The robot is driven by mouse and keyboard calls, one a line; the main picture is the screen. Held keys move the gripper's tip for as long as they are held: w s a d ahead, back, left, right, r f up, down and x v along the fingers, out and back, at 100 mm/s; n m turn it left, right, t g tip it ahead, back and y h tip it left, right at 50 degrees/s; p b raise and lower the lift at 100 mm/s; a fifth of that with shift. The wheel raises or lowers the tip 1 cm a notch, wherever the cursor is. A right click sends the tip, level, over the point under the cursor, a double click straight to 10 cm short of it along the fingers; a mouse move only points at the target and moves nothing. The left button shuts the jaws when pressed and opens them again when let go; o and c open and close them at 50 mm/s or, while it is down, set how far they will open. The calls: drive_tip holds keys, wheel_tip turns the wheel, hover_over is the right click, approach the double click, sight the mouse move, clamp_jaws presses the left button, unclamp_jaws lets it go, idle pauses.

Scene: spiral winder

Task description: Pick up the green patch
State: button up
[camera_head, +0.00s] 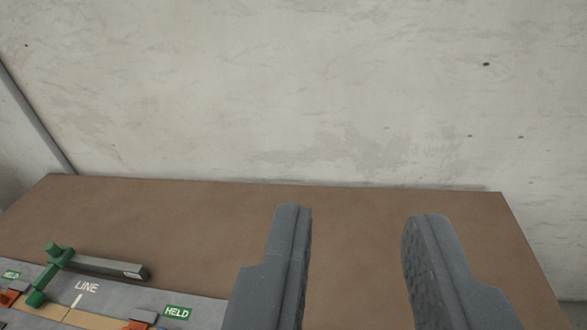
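My gripper (359,215) is open and empty, its two dark grey fingers wide apart over the brown tabletop. I cannot pick out a loose green patch for certain. The green things in view are at the lower left: a green lever-like fitting (50,273) with a grey bar (108,267) reaching right from it, and a small green label reading HELD (177,312). These lie to the left of my gripper and apart from it. Whatever lies below the bottom edge of the picture is out of view.
The brown tabletop (200,212) is bare along the back. A grey panel (120,300) marked LINE lies at the lower left, with a tan strip (97,321) and orange parts (8,297). A pale concrete wall (300,90) stands behind the table.

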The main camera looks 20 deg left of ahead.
drive_tip(key=s, duration=0.1)
drive_tip(key=s+d+h, duration=0.1)
drive_tip(key=shift+s+d+g+p, duration=0.15)
drive_tip(key=shift+s+g+p, duration=0.15)
drive_tip(key=shift+g+p, duration=0.1)
drive_tip(key=shift+o, duration=0.5)
wheel_tip(320, 180, up, 4)
drive_tip(key=p, duration=0.4)
drive_tip(key=shift+f, duration=0.25)
drive_tip(key=shift+w, duration=0.1)
